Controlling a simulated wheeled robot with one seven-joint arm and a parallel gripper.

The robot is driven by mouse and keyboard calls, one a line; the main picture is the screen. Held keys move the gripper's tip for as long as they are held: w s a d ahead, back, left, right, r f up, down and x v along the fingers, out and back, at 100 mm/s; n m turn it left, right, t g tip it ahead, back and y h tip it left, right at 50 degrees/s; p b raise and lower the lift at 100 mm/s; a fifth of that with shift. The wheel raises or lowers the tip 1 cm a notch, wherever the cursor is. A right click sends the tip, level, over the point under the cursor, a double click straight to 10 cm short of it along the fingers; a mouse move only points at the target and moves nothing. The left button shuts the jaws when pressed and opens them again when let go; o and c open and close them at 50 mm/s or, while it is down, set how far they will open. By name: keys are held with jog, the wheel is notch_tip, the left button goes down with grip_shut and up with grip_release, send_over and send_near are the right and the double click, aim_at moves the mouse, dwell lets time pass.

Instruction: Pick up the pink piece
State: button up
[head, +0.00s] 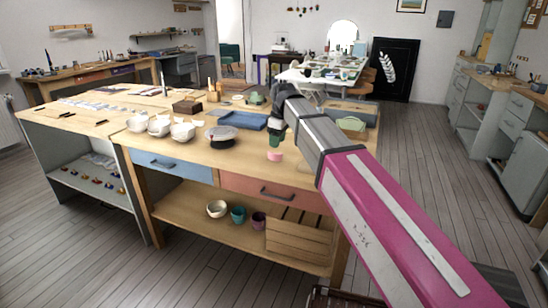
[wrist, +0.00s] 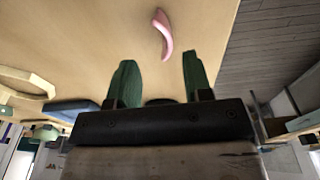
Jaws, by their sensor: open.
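The pink piece (head: 275,156) lies on the wooden worktable near its front edge, toward the right. In the wrist view it is a curved, shard-like pink piece (wrist: 164,36) on the bare tabletop. My gripper (head: 274,141) has green fingers and points down just above the piece in the head view. In the wrist view the open gripper (wrist: 159,58) has empty space between its fingers. The piece lies just beyond the fingertips, roughly in line with the gap, and looks apart from both fingers. The exact height above the table is hard to tell.
White bowls (head: 159,126) and a dark round stand (head: 221,134) stand left of the piece. A blue tray (head: 239,121) lies behind it, and a green dish (head: 351,124) stands to the right beyond my arm. The tabletop around the piece is clear.

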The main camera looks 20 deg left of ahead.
aim_at(274, 156)
jog(key=shift+s+a+f, duration=0.1)
jog(key=shift+a+f, duration=0.05)
jog(key=shift+f, duration=0.8)
jog(key=shift+s+a+f, duration=0.15)
jog(key=shift+a+f, duration=0.05)
jog(key=shift+f, duration=0.8)
jog(key=shift+s+a+f, duration=0.1)
jog(key=shift+a+f, duration=0.05)
jog(key=shift+f, duration=0.8)
grip_shut()
